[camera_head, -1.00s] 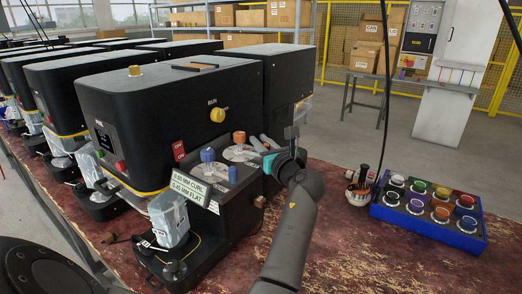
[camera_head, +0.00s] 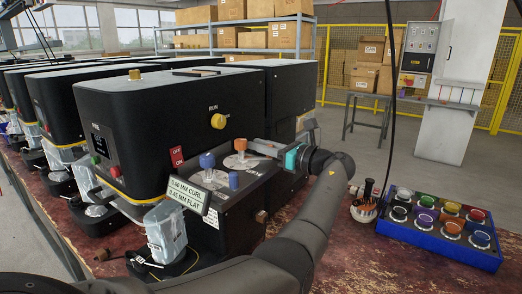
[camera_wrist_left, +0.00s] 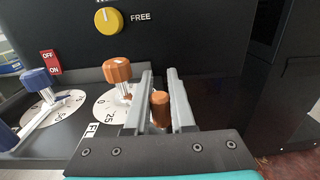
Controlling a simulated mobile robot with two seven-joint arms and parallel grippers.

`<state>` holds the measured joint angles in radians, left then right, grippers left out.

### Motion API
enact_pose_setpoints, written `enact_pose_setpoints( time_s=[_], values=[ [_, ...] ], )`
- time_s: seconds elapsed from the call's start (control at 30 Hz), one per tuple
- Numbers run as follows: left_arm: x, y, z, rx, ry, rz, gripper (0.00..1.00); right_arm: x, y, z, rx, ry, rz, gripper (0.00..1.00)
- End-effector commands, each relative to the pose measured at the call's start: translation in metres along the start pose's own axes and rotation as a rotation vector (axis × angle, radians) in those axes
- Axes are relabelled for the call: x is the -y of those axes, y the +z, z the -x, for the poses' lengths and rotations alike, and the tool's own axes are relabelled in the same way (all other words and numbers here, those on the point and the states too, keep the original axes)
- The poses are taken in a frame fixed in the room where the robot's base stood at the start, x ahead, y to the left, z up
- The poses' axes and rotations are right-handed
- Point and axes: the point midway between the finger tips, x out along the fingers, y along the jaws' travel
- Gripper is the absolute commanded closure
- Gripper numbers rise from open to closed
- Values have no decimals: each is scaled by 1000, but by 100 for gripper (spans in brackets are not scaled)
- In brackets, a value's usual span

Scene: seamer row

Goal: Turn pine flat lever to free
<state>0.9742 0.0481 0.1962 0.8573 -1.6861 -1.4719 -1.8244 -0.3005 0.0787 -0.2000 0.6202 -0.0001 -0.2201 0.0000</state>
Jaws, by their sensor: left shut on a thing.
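The orange flat knob (camera_head: 239,143) stands on a white dial on the sloped black panel of the front machine (camera_head: 170,110); it also shows in the wrist view (camera_wrist_left: 117,70). The flat lever's orange peg (camera_wrist_left: 160,108) stands right of this dial. My left gripper (camera_wrist_left: 159,90) has its two grey fingers either side of the peg and is shut on it. In the head view my left gripper (camera_head: 263,147) reaches in from the right, and its fingers hide the peg. A yellow knob (camera_head: 218,121) has RUN above it and FREE (camera_wrist_left: 140,17) beside it. My right gripper is not in view.
The blue curl knob (camera_head: 207,160) and its small blue peg (camera_head: 233,180) sit left of the flat dial. A blue tray (camera_head: 440,248) of coloured knobs and a small tool cup (camera_head: 363,211) stand right on the worn red bench. Similar machines line up behind.

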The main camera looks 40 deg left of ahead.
Motion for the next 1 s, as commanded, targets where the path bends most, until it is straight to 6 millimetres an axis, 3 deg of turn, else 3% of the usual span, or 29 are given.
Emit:
enact_pose_setpoints(
  time_s=[0.73, 0.77, 1.0],
  values=[
    [0, -1, -3, -2, 45, -1, 100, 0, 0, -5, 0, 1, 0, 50],
    [0, -1, -3, -2, 45, -1, 77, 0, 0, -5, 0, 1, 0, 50],
    [0, -1, -3, -2, 44, -1, 50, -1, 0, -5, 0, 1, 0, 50]
  ],
)
